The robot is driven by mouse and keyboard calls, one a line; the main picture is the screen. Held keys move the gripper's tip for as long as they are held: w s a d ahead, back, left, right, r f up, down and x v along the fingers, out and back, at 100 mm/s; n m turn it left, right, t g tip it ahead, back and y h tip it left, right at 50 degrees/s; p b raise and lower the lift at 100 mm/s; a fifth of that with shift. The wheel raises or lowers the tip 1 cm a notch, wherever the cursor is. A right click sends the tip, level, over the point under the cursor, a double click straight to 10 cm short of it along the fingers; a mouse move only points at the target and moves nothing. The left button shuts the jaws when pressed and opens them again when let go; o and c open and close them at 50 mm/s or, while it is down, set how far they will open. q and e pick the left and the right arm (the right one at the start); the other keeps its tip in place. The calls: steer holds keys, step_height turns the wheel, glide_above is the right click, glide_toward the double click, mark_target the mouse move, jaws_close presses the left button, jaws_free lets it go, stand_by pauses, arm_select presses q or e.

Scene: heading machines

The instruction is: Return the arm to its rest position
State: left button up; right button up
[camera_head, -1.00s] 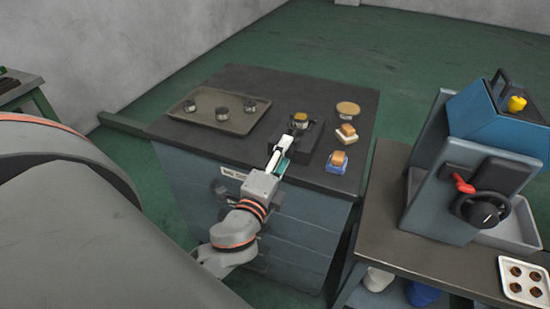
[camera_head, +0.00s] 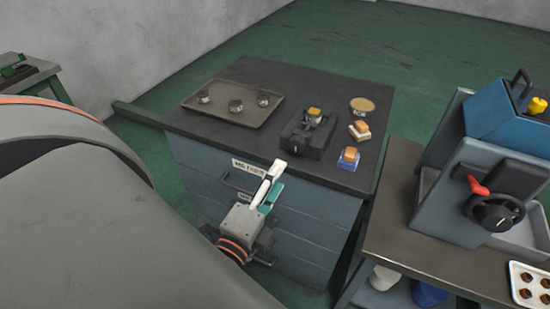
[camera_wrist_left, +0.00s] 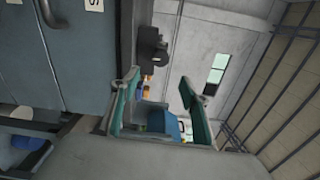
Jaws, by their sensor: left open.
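My left gripper (camera_head: 272,182) is in front of the dark-topped drawer cabinet (camera_head: 290,205), below its top edge in the head view. Its fingers point up and away and hold nothing. In the left wrist view the two teal fingers (camera_wrist_left: 163,100) stand well apart with an empty gap between them. My right gripper is in neither view.
On the cabinet top are a tray (camera_head: 232,112) with several small round metal parts, a black fixture (camera_head: 305,138), a round tan dish (camera_head: 362,105) and two small blocks. A blue-grey machine (camera_head: 465,190) stands on the bench at the right. Green floor is open behind.

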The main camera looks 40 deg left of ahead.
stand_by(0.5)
arm_select(q)
steer(key=s+d+f+n+g+h, duration=0.1)
steer(key=f+n, duration=0.3)
steer(key=f, duration=0.5)
steer(key=s+d+f+n+g+h, duration=0.1)
steer(key=d+f+n+g+h, duration=0.2)
steer(key=f, duration=0.7)
steer(key=s+d+f+n+g+h, duration=0.1)
steer(key=d+f+n, duration=0.3)
steer(key=f, duration=0.6)
steer(key=shift+f+n+g+h, duration=0.25)
steer(key=shift+n+g+h, duration=0.15)
steer(key=shift+g+h, duration=0.5)
